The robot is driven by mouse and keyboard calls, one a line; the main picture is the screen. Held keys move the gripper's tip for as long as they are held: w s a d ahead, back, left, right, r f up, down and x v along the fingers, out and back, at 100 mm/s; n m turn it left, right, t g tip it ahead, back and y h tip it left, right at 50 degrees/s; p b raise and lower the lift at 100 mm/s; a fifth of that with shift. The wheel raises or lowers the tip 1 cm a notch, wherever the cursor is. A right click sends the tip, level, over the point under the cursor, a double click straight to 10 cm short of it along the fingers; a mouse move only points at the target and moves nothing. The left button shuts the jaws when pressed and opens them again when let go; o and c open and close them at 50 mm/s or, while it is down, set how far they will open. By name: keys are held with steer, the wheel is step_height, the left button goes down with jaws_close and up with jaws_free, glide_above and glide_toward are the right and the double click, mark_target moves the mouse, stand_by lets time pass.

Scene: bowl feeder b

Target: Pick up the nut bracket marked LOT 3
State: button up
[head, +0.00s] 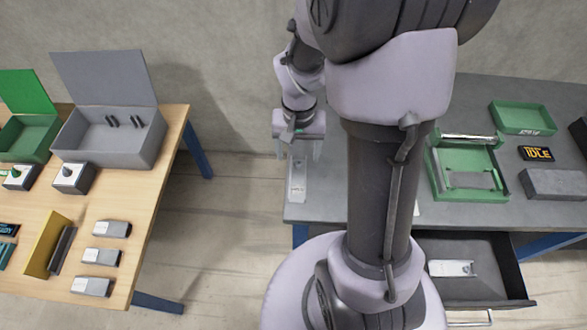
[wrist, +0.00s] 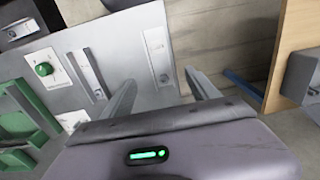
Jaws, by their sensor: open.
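A pale grey nut bracket (head: 297,188) lies near the left edge of the grey table; its marking is too small to read. It also shows in the wrist view (wrist: 157,52), beyond and between the finger ends. My gripper (head: 300,154) is open and empty above this bracket, with fingers to either side in the wrist view (wrist: 160,80). Another bracket (head: 450,268) lies in the open drawer. Three more brackets, top (head: 112,228), middle (head: 101,257) and bottom (head: 91,287), lie on the wooden table. I cannot read LOT 3 on any.
The open drawer (head: 505,265) juts out from the grey table (head: 465,95). A green fixture (head: 440,185), a green tray (head: 522,120), an IDLE display (head: 537,153) and a grey block (head: 555,184) stand right. The wooden table (head: 150,190) holds an open grey box (head: 140,155). Clear floor separates the tables.

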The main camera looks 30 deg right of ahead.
steer(key=b, duration=0.2)
glide_above(298, 178)
steer(key=f, duration=0.5)
steer(key=shift+s+a+f, duration=0.15)
steer(key=shift+s+a, duration=0.1)
steer(key=f, duration=0.1)
steer(key=f+b, duration=0.1)
steer(key=f, duration=0.1)
steer(key=f+b, duration=0.1)
steer(key=f, duration=0.1)
steer(key=shift+w+d+f, duration=0.2)
steer(key=shift+w, duration=0.05)
steer(key=shift+r, duration=0.15)
steer(key=shift+c, duration=0.9)
jaws_close()
